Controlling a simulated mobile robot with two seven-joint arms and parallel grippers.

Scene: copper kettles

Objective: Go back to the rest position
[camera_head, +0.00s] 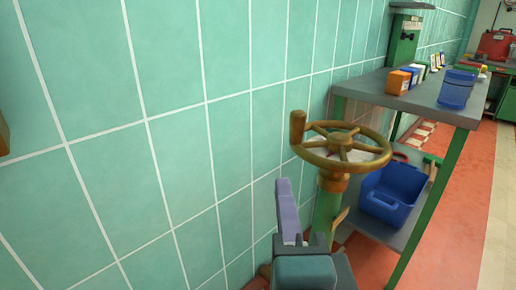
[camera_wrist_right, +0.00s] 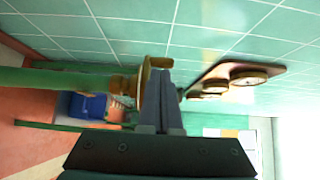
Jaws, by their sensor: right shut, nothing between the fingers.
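My right gripper (camera_head: 284,186) points up in front of the teal tiled wall, its fingers together and empty. It is left of and lower than the brass handwheel (camera_head: 374,154) in the head view. The wheel has an upright knob on its left rim and sits on a green post (camera_head: 325,212). In the right wrist view the shut fingers (camera_wrist_right: 160,76) overlap the wheel (camera_wrist_right: 147,88), seen nearly edge-on. I cannot tell the exact gap between them. My left gripper is not in view.
A grey-topped shelf (camera_head: 420,104) with green legs stands right of the wheel. It bears small boxes (camera_head: 398,82) and a blue container (camera_head: 456,90); a blue bin (camera_head: 390,195) sits below. Red floor (camera_head: 455,200) lies clear at right.

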